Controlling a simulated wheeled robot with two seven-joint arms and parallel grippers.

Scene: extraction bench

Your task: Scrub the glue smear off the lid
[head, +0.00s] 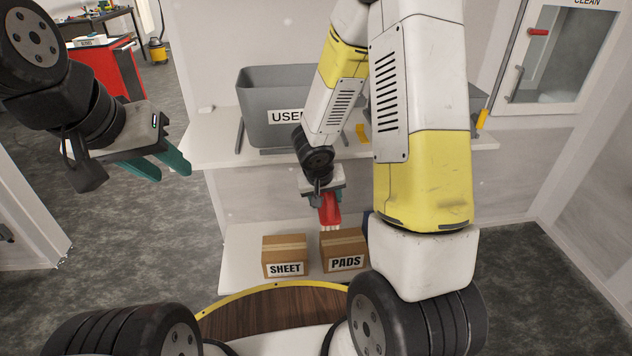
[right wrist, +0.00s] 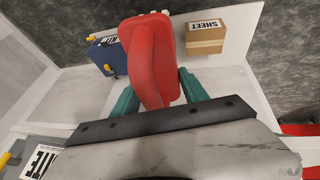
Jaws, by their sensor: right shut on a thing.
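My right gripper (head: 325,196) is shut on a red scrubbing brush (head: 329,212), with pale bristles pointing down. It hangs in the air in front of the bench. The brush's red handle (right wrist: 152,60) fills the middle of the right wrist view, between the teal fingers (right wrist: 160,95). My left gripper (head: 155,168) is empty at the left, its teal fingers a little apart, clear of the bench. I cannot make out the lid or a glue smear in either view; my right arm covers part of the bench.
A grey bin (head: 262,95) marked "USED" stands on the upper shelf (head: 205,150). Another grey container is partly behind my right arm. Cardboard boxes marked "SHEET" (head: 285,252) and "PADS" (head: 343,246) sit on the lower shelf. A blue box (right wrist: 112,58) stands beside them. A glass-fronted cabinet (head: 560,60) is at right.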

